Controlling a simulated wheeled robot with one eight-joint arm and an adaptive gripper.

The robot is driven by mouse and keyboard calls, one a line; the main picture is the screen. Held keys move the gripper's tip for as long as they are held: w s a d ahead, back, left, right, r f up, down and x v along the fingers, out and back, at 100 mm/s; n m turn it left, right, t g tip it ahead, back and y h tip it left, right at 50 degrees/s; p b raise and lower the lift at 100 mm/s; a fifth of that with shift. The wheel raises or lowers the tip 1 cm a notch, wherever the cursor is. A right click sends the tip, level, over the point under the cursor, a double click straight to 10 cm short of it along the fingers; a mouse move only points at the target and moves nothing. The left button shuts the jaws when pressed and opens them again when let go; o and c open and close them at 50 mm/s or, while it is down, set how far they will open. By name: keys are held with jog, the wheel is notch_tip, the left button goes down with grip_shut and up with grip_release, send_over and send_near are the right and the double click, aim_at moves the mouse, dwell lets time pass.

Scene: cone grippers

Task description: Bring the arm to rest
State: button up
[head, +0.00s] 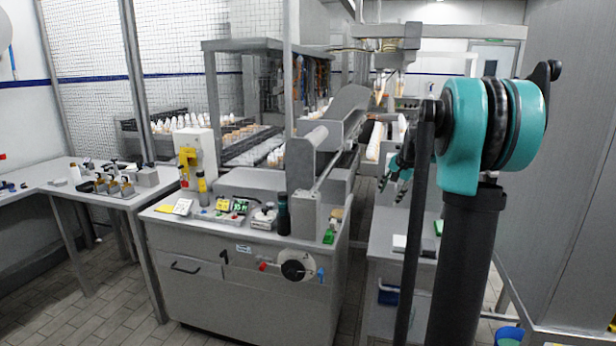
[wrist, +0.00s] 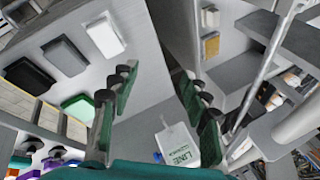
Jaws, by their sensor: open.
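My gripper (head: 394,184) shows small in the head view, beyond my arm's upright link, with its fingers pointing down and to the left. It is over or beside the narrow grey bench on the right; the exact height cannot be told. In the wrist view my gripper (wrist: 157,86) has its two green and black fingers well apart. Nothing is held between them. My arm's teal joint (head: 490,130) and dark links fill the right of the head view.
A grey cabinet (head: 240,285) with tools on top stands centre, beside a cone conveyor. The right bench (head: 385,262) is close to my arm. In the wrist view a white labelled item (wrist: 177,143) lies below the fingers, and trays (wrist: 30,85) lie left.

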jog(key=s+a+f+n, duration=0.3)
jog(key=s+f, duration=0.4)
jog(key=s, duration=0.5)
jog(key=s+a+f+n+h, duration=0.1)
jog(key=s+a+f+n, duration=0.2)
jog(key=s, duration=1)
jog(key=s+a+f+n, duration=0.3)
jog(key=s+f, duration=0.7)
jog(key=s, duration=0.2)
jog(key=shift+s+a+f+n+g+h, duration=0.25)
jog(key=shift+a+f+n+g+h, duration=0.05)
jog(key=shift+g, duration=0.1)
